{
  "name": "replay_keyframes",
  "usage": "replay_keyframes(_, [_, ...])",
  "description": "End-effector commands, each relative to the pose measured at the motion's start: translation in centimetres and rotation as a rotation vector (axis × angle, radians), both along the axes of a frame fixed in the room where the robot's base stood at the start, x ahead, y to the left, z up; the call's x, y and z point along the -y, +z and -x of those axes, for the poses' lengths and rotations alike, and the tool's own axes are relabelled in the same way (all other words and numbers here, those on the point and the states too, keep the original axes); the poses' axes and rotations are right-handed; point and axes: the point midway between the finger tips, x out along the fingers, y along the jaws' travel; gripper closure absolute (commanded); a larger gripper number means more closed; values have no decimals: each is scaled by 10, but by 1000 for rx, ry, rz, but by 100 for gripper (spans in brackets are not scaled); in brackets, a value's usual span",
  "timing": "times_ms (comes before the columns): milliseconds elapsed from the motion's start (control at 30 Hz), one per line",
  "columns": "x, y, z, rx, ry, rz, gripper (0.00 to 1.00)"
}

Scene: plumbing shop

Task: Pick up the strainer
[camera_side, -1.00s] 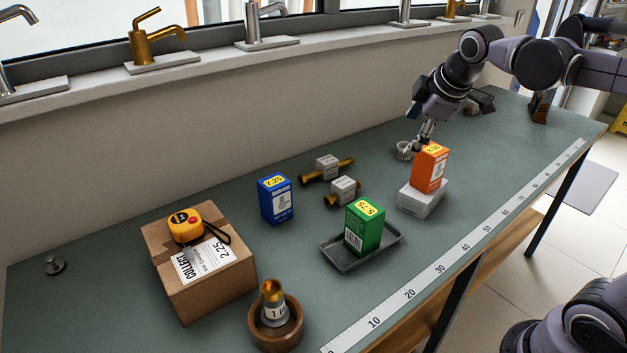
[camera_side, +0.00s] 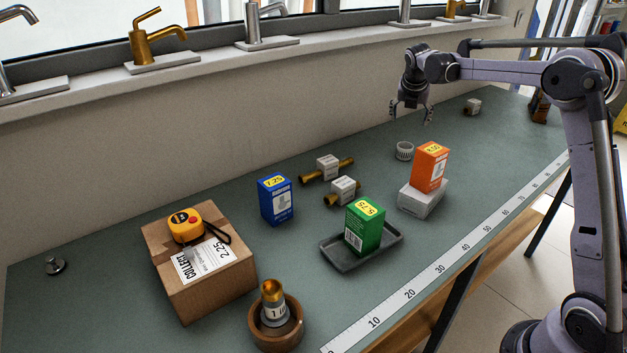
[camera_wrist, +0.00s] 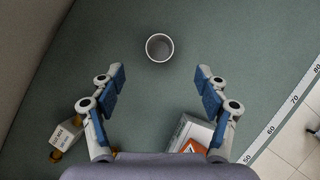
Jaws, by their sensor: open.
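The strainer (camera_side: 404,150) is a small, pale, round basket with slotted sides. It stands on the green bench top behind the orange box. In the wrist view the strainer (camera_wrist: 159,47) shows as an open ring, its mouth facing the camera, centred left to right and a little beyond the fingertips. My gripper (camera_side: 410,117) is open and empty, held above the bench over the strainer's area. In the wrist view my gripper (camera_wrist: 159,76) shows its blue finger pads wide apart, with bare bench between them.
The orange box (camera_side: 430,166) stands on a white box (camera_side: 421,200), close in front of the strainer. Two tagged brass fittings (camera_side: 328,169) lie to its left. A green box (camera_side: 364,228) stands in a grey tray (camera_side: 338,262).

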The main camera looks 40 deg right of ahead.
Motion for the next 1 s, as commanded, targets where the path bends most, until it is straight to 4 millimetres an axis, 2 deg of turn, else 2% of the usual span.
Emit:
replay_keyframes(100, [0, -24, 0, 1, -2, 0, 25])
replay_keyframes(267, [1, -41, -1, 3, -2, 0, 25])
replay_keyframes(500, [15, -70, -10, 3, -4, -2, 25])
replay_keyframes(867, [27, -95, -18, 3, -4, -2, 25])
replay_keyframes(1000, [36, -111, -24, 3, -5, -2, 25])
